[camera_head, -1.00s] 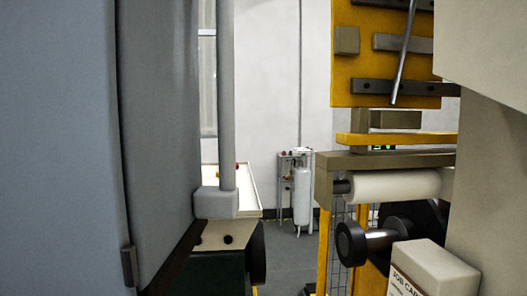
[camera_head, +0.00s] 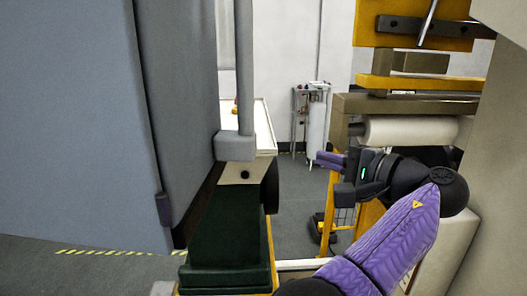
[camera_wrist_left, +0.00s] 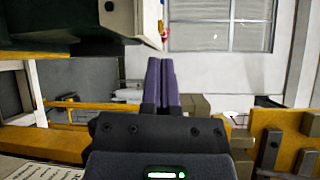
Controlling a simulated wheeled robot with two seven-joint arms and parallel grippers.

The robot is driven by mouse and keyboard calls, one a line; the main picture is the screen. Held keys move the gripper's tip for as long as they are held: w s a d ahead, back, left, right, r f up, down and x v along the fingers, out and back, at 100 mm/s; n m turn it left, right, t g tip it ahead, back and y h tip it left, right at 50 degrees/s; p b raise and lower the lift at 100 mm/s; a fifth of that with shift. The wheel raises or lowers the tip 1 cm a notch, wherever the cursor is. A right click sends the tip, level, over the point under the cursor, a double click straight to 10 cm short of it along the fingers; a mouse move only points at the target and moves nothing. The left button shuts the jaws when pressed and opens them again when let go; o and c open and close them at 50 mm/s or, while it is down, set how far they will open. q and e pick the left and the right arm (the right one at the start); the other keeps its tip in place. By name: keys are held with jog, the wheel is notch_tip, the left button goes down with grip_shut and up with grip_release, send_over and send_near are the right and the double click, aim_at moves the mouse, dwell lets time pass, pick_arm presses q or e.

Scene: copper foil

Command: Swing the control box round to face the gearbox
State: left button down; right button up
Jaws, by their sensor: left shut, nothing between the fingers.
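The control box appears to be the large grey-blue cabinet (camera_head: 75,120) filling the left of the head view, its side panel running back toward a vertical grey pole (camera_head: 245,70). The pole stands in a light grey block (camera_head: 235,147). What looks like the gearbox is a dark green housing (camera_head: 225,235) below that block. My left gripper (camera_head: 329,160) is right of the pole, apart from the cabinet, in front of the yellow-framed machine. Its purple fingers are together and empty, and they show in the left wrist view (camera_wrist_left: 161,75). My right gripper is out of sight.
A yellow-framed machine with a white roller (camera_head: 410,130) stands at the right. A white-topped table (camera_head: 262,130) is behind the pole. A small trolley with a white cylinder (camera_head: 317,125) stands at the back wall. Grey floor shows between them.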

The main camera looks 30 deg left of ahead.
pick_arm(q)
jog(key=s+d+r+n+g+y, duration=0.25)
jog(key=s+r+n, duration=0.3)
jog(key=r, duration=0.55)
jog(key=s+a+b, duration=0.1)
jog(key=s+a, duration=0.2)
jog(key=a, duration=0.7)
jog(key=shift+s+m+g+h+b, duration=0.25)
jog(key=shift+m+g+h+b, duration=0.1)
jog(key=shift+m+g+h, duration=0.1)
jog(key=shift+f, duration=0.1)
